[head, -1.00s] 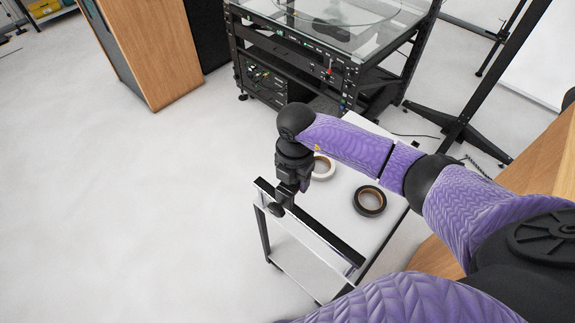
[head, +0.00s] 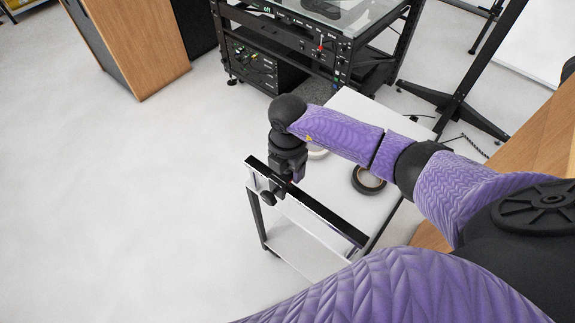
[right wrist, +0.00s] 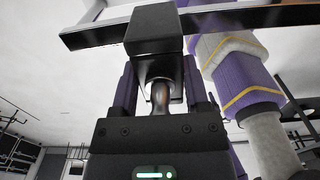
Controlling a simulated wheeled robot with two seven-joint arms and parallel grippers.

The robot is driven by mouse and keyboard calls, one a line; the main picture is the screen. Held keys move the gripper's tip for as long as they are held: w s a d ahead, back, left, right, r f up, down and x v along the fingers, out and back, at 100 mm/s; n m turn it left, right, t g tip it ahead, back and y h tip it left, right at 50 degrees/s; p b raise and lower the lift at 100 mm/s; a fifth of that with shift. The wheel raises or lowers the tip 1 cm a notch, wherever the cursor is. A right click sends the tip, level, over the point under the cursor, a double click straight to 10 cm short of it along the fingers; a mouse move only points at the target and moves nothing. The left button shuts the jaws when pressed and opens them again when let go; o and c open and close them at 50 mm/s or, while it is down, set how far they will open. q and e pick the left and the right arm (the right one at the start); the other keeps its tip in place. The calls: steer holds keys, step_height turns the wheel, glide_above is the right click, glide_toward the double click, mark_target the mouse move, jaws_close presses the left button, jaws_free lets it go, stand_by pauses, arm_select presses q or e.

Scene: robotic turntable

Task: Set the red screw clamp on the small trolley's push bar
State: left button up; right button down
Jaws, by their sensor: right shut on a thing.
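The small trolley (head: 352,204) has a white top, and its black push bar (head: 325,222) runs along its near side. My right gripper (head: 291,172) is at the bar's left part, pointing down. In the right wrist view the gripper (right wrist: 160,98) is shut on the handle of the screw clamp, whose dark block (right wrist: 155,30) overlaps the push bar (right wrist: 235,20). My left gripper is not in view.
A black tape roll (head: 368,181) and a partly hidden white roll (head: 317,154) lie on the trolley top. Behind stands a black equipment rack (head: 262,70) with a glass top. A wooden cabinet (head: 140,45) stands at upper left. The floor at left is clear.

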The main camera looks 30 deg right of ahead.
step_height(320, 180, down, 5)
steer(key=b, duration=0.3)
steer(key=shift+f+b, duration=0.6)
steer(key=shift+b, duration=0.05)
steer(key=shift+s+f, duration=0.1)
steer(key=shift+s, duration=0.1)
